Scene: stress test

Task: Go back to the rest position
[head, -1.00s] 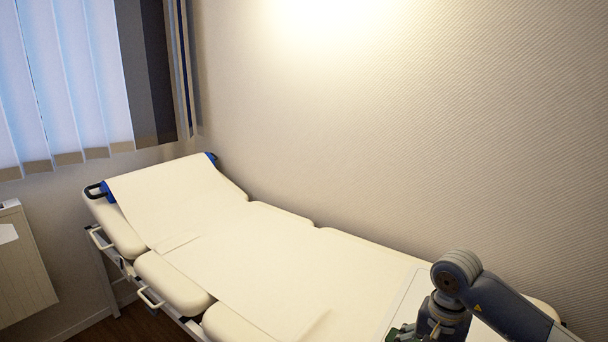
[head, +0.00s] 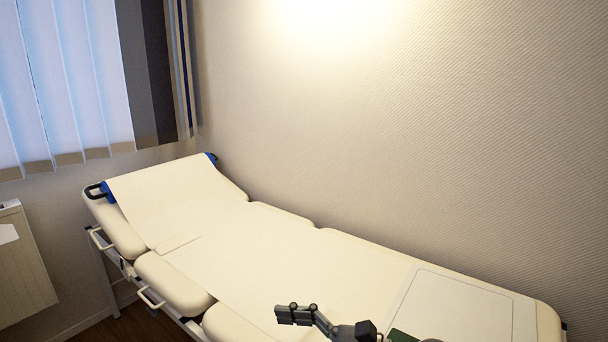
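Part of a dark gripper, which I take to be my right one (head: 296,316), shows at the bottom edge of the head view, over the examination couch. One jointed finger points left. The rest is cut off by the frame, so I cannot tell whether it is open or shut, and no held object is visible. My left gripper is out of view.
The long cream examination couch (head: 235,248) runs from left to lower right along the textured wall (head: 430,150). A pale flat panel (head: 455,305) lies at its right end. A radiator (head: 22,265) and window blinds (head: 60,85) are at left.

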